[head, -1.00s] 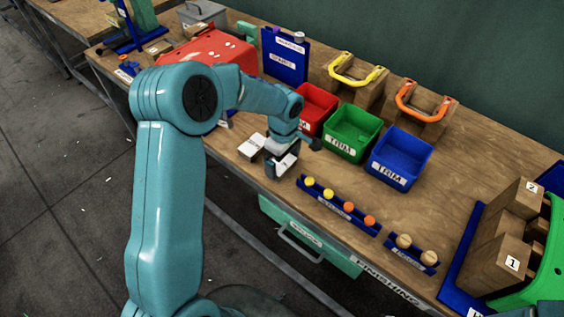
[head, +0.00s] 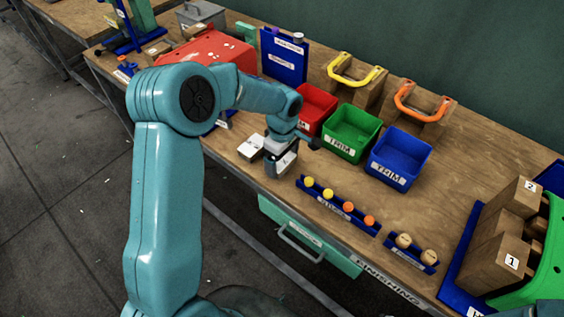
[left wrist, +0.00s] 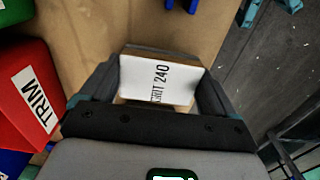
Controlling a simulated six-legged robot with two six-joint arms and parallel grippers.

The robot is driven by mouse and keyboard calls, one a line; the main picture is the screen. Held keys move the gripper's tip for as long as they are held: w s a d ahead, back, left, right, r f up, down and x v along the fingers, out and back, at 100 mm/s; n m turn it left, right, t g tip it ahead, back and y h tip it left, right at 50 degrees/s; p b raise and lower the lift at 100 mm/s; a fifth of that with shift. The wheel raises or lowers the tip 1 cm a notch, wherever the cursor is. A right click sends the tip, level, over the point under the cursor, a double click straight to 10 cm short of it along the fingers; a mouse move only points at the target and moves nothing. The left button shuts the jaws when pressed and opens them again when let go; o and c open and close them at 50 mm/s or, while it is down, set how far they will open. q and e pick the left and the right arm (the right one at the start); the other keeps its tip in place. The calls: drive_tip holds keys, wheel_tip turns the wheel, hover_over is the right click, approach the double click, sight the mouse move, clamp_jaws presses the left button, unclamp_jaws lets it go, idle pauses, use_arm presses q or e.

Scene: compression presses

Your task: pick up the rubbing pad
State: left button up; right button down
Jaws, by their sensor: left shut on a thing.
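The rubbing pad (left wrist: 158,82) is a pale block with a white top marked with grit 240. In the left wrist view it sits between both dark fingers, which touch its sides. My right gripper is not in view.
Red (head: 316,106), green (head: 351,135) and blue (head: 399,160) bins stand behind the gripper. A blue rack (head: 337,207) with yellow and orange pieces lies to its right. A green drawer (head: 310,238) hangs below the bench's front edge. Bare wood lies between bins and rack.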

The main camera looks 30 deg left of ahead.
sight(282, 161)
use_arm(q)
wheel_tip(282, 161, up, 19)
drive_tip(key=shift+f+b, duration=0.2)
drive_tip(key=shift+b, duration=0.2)
drive_tip(key=shift+s, duration=0.1)
